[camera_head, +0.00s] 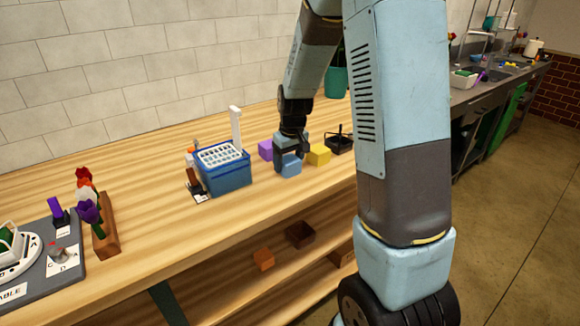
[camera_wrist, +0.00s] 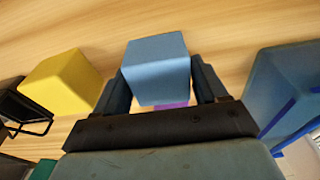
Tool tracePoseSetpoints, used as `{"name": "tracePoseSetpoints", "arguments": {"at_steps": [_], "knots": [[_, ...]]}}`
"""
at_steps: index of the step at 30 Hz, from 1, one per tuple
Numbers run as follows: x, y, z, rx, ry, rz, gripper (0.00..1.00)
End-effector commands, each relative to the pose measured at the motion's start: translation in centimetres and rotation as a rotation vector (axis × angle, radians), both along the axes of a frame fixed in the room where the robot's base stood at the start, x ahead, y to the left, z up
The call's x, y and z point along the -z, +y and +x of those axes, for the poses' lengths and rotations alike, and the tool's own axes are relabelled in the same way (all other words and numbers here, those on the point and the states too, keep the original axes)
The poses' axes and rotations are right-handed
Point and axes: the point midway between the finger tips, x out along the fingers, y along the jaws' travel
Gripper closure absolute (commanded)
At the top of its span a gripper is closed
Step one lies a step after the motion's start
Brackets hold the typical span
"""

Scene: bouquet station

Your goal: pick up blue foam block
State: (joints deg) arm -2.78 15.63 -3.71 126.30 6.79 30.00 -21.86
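The blue foam block (camera_wrist: 157,75) is between the two fingers of my gripper (camera_wrist: 158,78) in the wrist view. A finger stands close along each side of it, with little or no gap. In the head view my gripper (camera_head: 291,146) points down over the blue block (camera_head: 291,167) on the wooden table. I cannot tell whether the fingers press on the block or only flank it. I see no clear space under the block.
A purple block (camera_head: 265,149) and a yellow block (camera_head: 318,154) stand close by. A blue basket (camera_head: 227,176) is to the left, and a black wire-handled tray (camera_head: 341,145) to the right. The table's front edge is bare nearby.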

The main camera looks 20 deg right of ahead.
Motion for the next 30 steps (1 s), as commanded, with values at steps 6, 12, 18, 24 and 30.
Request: {"name": "tracePoseSetpoints", "arguments": {"at_steps": [6,12,18,24,30], "knots": [[0.0,0.0,0.0,0.001,0.0,0.0,0.5],[0.0,0.0,0.0,0.001,0.0,0.0,0.63],[-0.2,-0.1,0.0,0.001,-0.001,0.0,0.63],[-2.0,-0.1,0.1,0.002,-0.003,0.001,0.63],[-5.1,0.2,-1.6,0.0,-0.004,0.0,0.63]]}}
